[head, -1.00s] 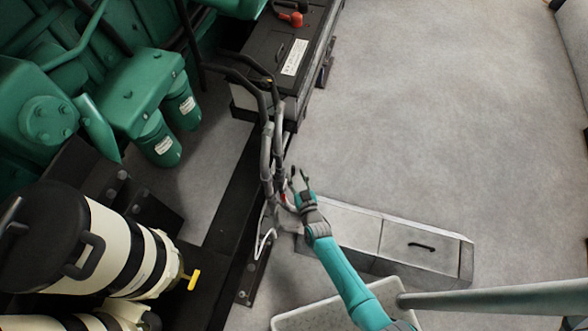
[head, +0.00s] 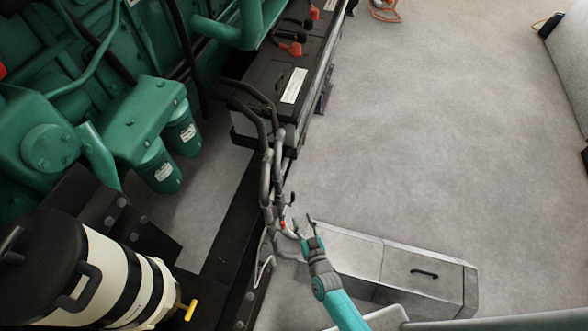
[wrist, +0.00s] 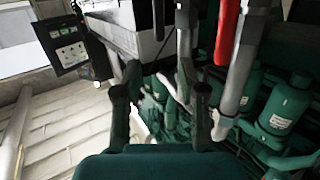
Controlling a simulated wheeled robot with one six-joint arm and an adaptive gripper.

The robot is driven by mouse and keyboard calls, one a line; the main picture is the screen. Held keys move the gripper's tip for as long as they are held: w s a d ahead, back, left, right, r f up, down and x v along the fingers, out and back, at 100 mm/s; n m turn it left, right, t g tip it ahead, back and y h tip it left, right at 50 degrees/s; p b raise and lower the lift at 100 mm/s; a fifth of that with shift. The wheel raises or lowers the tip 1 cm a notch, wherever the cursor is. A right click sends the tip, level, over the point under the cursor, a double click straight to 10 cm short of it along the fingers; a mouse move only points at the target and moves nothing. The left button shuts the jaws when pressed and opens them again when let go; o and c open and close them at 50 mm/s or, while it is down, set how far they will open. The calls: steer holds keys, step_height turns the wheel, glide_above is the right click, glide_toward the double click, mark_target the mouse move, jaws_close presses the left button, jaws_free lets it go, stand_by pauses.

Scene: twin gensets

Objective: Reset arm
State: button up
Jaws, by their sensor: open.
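My gripper (head: 303,222) is at the end of my teal arm, low in the middle of the head view. Its two fingers stand apart with nothing between them. It is just right of a bundle of grey pipes and hoses (head: 268,165). In the wrist view my gripper (wrist: 160,95) shows two dark fingers spread apart. Beyond them are grey pipes, a red tube (wrist: 227,32) and green engine parts (wrist: 285,105). I cannot tell how far the fingertips are from the pipes.
A grey metal box (head: 395,265) with a black handle lies on the floor by my arm. Black batteries (head: 275,75) stand along the engine. A cream and black cylinder (head: 115,285) is at lower left. The floor (head: 430,130) at right is clear. A control panel (wrist: 68,42) shows in the wrist view.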

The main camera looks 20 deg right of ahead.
steer(key=s+d+r, duration=0.2)
steer(key=s+r, duration=0.3)
steer(key=s, duration=0.8)
steer(key=s+d+r+g, duration=0.1)
steer(key=s+r, duration=0.9)
steer(key=r, duration=0.3)
steer(key=s+d+r, duration=0.1)
steer(key=s+r, duration=0.8)
steer(key=r, duration=0.4)
steer(key=shift+s+r+g, duration=0.25)
steer(key=shift+s+g, duration=0.15)
